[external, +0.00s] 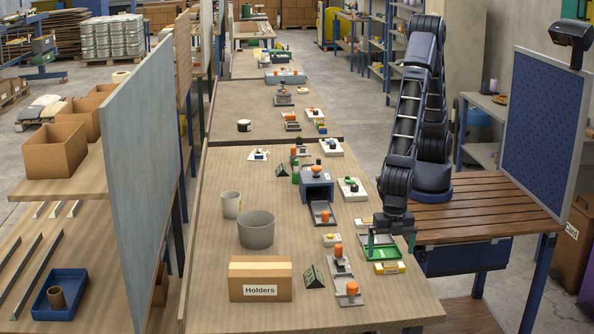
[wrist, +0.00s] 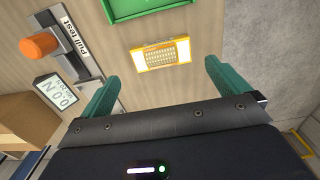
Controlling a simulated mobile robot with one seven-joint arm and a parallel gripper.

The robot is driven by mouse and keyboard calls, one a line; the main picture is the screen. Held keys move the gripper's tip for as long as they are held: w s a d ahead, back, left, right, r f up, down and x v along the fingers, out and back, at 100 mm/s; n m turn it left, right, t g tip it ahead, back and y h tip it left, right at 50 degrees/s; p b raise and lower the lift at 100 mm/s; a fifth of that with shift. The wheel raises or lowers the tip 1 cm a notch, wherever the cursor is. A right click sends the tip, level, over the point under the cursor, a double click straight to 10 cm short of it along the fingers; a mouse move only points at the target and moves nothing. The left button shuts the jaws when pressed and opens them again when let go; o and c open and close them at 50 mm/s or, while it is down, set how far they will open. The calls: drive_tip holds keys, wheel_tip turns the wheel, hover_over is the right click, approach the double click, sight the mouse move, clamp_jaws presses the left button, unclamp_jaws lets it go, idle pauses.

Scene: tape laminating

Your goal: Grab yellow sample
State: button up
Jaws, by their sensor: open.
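In the wrist view the sample (wrist: 160,53) is seen from above, between and just beyond the two fingers. My gripper (external: 391,243) is open and empty, with green fingers spread wide above the tray and sample. In the wrist view my gripper (wrist: 162,73) shows both fingertips, apart from the sample. The green tray (wrist: 140,6) is cut off at the top.
Left in the wrist view are an orange-knobbed pull test device (wrist: 38,46) and its display (wrist: 57,92). The external view shows a Holders box (external: 260,279), a grey bin (external: 256,232), and a blue press (external: 317,184). The table's right edge is close to the sample.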

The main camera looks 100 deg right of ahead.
sight(390, 266)
drive_tip(key=shift+s+d+f, duration=0.1)
drive_tip(key=shift+f, duration=2.5)
drive_tip(key=c, duration=0.9)
